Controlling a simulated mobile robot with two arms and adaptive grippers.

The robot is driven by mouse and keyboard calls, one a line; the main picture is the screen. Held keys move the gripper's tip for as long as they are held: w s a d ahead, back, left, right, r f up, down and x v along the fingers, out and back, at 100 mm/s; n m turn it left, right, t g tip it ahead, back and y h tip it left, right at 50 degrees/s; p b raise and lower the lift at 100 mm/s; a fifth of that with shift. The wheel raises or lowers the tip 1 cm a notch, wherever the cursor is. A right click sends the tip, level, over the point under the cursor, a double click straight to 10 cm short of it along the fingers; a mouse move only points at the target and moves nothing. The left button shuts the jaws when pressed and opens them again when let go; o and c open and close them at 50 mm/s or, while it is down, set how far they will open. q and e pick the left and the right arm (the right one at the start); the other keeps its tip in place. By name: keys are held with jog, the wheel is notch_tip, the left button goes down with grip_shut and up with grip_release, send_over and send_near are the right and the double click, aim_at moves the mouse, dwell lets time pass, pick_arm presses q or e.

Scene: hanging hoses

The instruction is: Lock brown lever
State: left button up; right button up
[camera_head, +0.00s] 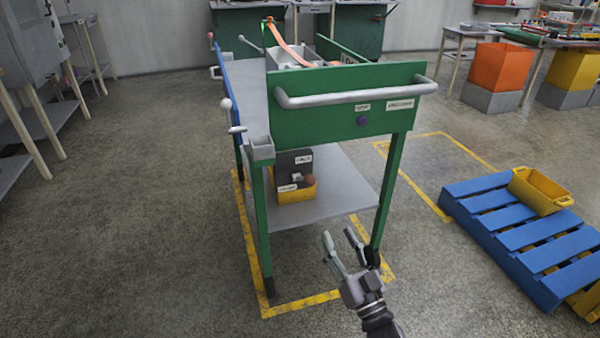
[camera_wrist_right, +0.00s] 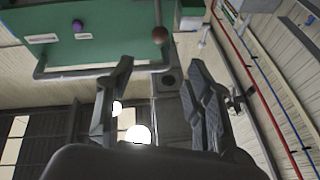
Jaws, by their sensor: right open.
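A brown ball knob (camera_head: 309,180) shows on the yellow and dark box (camera_head: 298,160) on the cart's lower shelf in the head view. A brown ball (camera_wrist_right: 160,36) on a thin rod also shows in the right wrist view, beyond the fingertips; I cannot tell if it is the same knob. The lever's locked state cannot be told. My right gripper (camera_head: 341,237) is open and empty, in front of the cart near its right front leg. It also shows open in the wrist view (camera_wrist_right: 160,70). My left gripper is not in view.
The green cart (camera_head: 330,125) has a grey push handle (camera_head: 355,96) and a purple knob (camera_head: 362,120). Its front legs flank the shelf opening. A blue pallet (camera_head: 525,235) with a yellow bin (camera_head: 540,190) lies at right. The floor left of the cart is clear.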

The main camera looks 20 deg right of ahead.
aim_at(312, 185)
jog(key=b+x, duration=0.1)
jog(key=x, duration=1.4)
jog(key=shift+w+r, duration=0.1)
jog(key=shift+w, duration=0.2)
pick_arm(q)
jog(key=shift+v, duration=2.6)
pick_arm(e)
jog(key=shift+x, duration=0.75)
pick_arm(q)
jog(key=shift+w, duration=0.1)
pick_arm(e)
grip_shut()
